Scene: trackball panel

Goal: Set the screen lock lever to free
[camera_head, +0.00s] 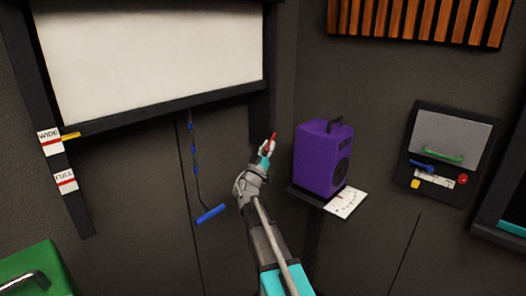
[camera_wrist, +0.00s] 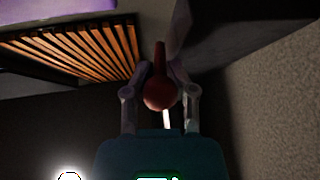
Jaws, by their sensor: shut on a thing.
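A red lever (camera_head: 273,138) shows at the right post of the screen frame; I take it for the screen lock lever. In the wrist view its round red knob (camera_wrist: 159,92) sits between my two fingers, with a narrow red shaft pointing up in the picture. My gripper (camera_head: 267,151) reaches up to it and is shut on it. The white screen (camera_head: 150,55) is above left of my gripper. No free or locked marking is readable, and my gripper hides part of the lever's mount.
A blue pull bar (camera_head: 211,214) hangs on a cord left of my arm. A purple speaker (camera_head: 318,158) stands on a shelf close to the right, beside a white dial card (camera_head: 345,203). A control panel (camera_head: 408,178) is further right. A green case (camera_head: 35,268) is at lower left.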

